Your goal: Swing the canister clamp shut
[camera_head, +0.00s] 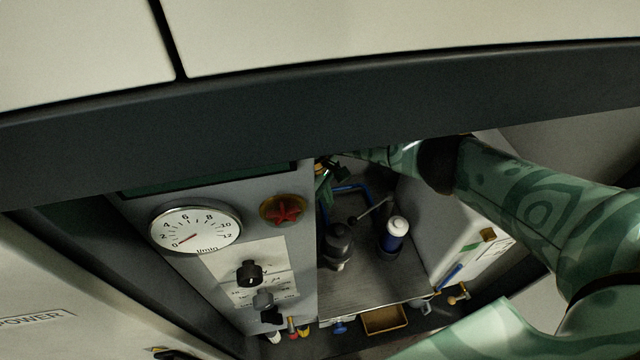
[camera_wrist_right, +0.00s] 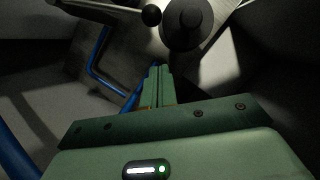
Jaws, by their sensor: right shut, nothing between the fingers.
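In the head view, a dark rounded canister-like body (camera_head: 339,243) stands inside the open compartment. A thin metal rod (camera_head: 374,210) slants up to the right beside it; it may be the clamp's lever, but I cannot tell. A blue canister with a white cap (camera_head: 394,237) stands to its right. My right gripper (camera_head: 325,172) is at the compartment's upper left, partly hidden by the dark overhanging edge. In the right wrist view its fingers (camera_wrist_right: 158,75) are shut and empty, apart from a black ball (camera_wrist_right: 151,15) and a dark round part (camera_wrist_right: 188,22). My left gripper is not in view.
A panel left of the compartment carries a gauge (camera_head: 195,230), a red star knob (camera_head: 283,210) and a black knob (camera_head: 249,273). A blue tube (camera_wrist_right: 97,65) runs near my right gripper. A tan tray (camera_head: 385,319) lies below. My right arm crosses the right side.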

